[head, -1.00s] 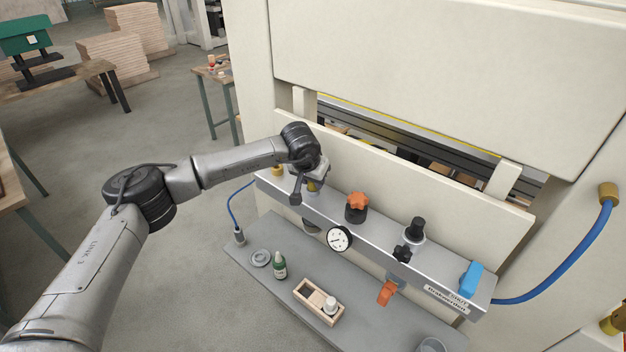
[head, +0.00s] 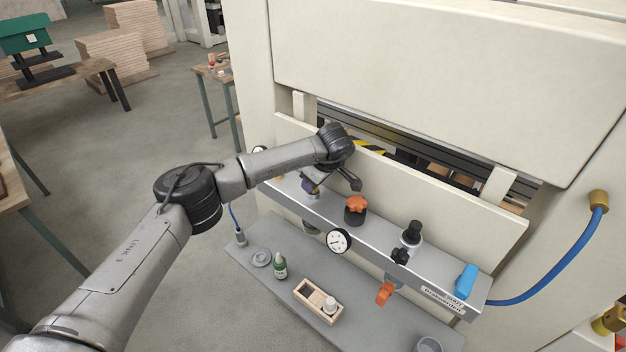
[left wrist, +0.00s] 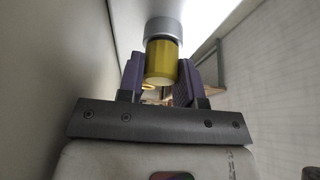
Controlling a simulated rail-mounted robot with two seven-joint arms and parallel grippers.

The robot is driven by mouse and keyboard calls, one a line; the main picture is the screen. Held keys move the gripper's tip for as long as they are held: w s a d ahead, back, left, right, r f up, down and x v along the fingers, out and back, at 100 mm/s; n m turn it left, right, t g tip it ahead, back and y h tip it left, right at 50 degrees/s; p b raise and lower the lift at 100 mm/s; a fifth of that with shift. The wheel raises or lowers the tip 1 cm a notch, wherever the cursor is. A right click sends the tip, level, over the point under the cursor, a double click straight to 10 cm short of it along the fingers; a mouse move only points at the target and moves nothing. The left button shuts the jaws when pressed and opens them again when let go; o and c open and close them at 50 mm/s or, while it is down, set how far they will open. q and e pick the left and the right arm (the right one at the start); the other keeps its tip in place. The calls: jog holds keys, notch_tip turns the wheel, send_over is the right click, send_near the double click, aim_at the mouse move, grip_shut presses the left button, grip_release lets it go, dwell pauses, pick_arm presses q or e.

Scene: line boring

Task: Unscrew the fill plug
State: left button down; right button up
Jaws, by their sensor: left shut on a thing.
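The fill plug appears as a yellow cylinder (left wrist: 161,63) between my purple finger pads in the left wrist view. A grey round part (left wrist: 163,31) sits at its far end. My left gripper (head: 311,187) is shut on the plug at the left part of the steel rail (head: 388,232). In the head view the fingers mostly hide the plug. Whether its thread is still engaged cannot be seen. My right gripper is not in view.
An orange knob (head: 356,204), a pressure gauge (head: 339,241), a black regulator (head: 412,232) and a blue lever (head: 466,280) are along the rail. Below, a grey shelf (head: 365,317) holds a green bottle (head: 280,266) and wooden box (head: 306,289). The pale machine panel (head: 420,190) stands close behind.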

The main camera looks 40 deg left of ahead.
pick_arm(q)
jog(key=c, duration=0.7)
grip_release()
jog(key=shift+c, duration=0.3)
notch_tip(320, 180, up, 3)
jog(key=shift+p, duration=1)
jog(key=shift+f, duration=0.1)
